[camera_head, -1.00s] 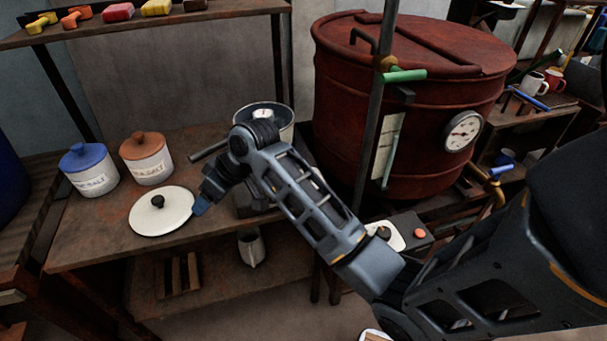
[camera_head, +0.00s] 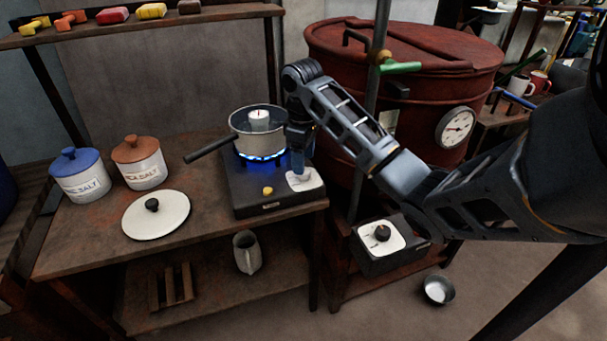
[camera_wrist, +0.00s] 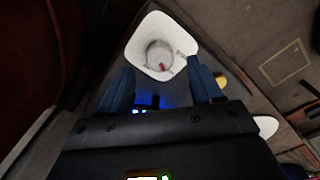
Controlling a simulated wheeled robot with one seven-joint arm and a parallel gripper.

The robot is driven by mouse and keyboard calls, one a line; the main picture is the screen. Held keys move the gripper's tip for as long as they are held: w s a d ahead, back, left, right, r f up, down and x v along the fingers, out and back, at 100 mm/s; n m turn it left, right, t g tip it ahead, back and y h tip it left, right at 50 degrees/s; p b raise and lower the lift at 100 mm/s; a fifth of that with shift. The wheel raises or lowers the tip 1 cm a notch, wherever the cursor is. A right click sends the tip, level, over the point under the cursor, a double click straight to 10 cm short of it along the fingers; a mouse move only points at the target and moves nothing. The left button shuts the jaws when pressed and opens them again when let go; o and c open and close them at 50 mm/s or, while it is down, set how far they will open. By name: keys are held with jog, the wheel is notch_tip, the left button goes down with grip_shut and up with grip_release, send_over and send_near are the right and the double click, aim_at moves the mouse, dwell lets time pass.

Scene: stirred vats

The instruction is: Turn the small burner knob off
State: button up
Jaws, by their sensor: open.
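The small burner (camera_head: 265,208) is a dark box on the wooden table, with a blue flame (camera_head: 262,155) lit under a pot. Its knob sits on a white plate (camera_head: 308,182) at the box's right side; my gripper (camera_head: 298,168) covers the knob there in the head view. In the wrist view the knob (camera_wrist: 159,56) is a round grey dial with a red mark on a white plate (camera_wrist: 140,58). My gripper (camera_wrist: 160,70) is open, with its blue fingers pointing down on either side of the line to the knob. I cannot tell whether they touch it.
A pot (camera_head: 252,132) with a long handle stands on the flame. A yellow button (camera_head: 267,191) is left of the knob. A lid (camera_head: 156,215) lies on the table's left. A red vat (camera_head: 350,45) and another dial box (camera_head: 381,236) are to the right.

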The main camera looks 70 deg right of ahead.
jog(key=shift+f, duration=1.85)
jog(key=shift+c, duration=0.3)
jog(key=c, duration=1)
